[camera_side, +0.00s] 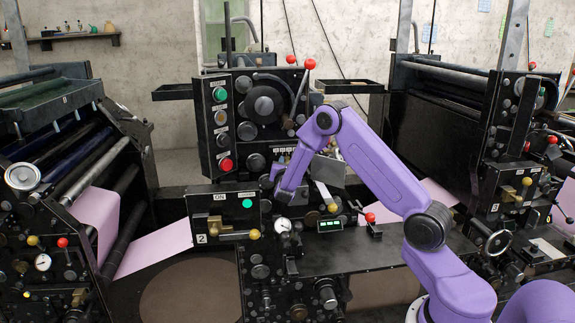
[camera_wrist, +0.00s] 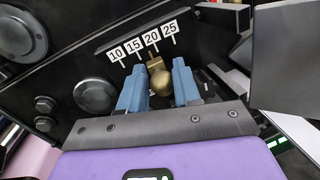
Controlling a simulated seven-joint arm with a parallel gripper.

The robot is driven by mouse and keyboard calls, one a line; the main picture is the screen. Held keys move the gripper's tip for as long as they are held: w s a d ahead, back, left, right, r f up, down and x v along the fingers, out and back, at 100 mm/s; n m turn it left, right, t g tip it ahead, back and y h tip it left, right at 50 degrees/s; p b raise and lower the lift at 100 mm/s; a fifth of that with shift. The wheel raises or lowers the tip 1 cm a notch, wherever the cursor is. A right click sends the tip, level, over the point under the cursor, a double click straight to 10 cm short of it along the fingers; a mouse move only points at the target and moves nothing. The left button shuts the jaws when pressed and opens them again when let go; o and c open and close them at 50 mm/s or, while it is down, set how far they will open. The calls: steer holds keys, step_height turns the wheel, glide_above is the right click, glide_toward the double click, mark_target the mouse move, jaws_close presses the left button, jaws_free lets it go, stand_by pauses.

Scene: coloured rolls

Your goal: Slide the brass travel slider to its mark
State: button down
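The brass slider (camera_wrist: 157,76) shows in the wrist view, below a white number scale (camera_wrist: 143,41) reading 10, 15, 20 and 25. It sits about under the 15 and 20 labels, nearest the 20. My gripper (camera_wrist: 160,72) has its two blue fingers apart, one on each side of the brass slider. Whether both fingers touch it I cannot tell. In the side view my gripper (camera_side: 283,188) is low at the middle of the black machine, with its fingers hard to make out. I cannot make out the slider there.
Black knobs (camera_wrist: 97,95) stand left of the slider, and a grey plate (camera_wrist: 290,60) is at the right. In the side view, a box with green and red buttons (camera_side: 219,120) and a red-knobbed lever (camera_side: 309,64) stand behind my arm. A panel marked 2 (camera_side: 224,212) is to the left.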

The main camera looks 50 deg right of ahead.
steer(key=shift+s+d+f, duration=0.1)
steer(key=shift+s+d, duration=1.35)
steer(key=c, duration=0.9)
jaws_free()
steer(key=shift+s, duration=0.1)
steer(key=shift+c, duration=0.2)
steer(key=shift+d, duration=0.1)
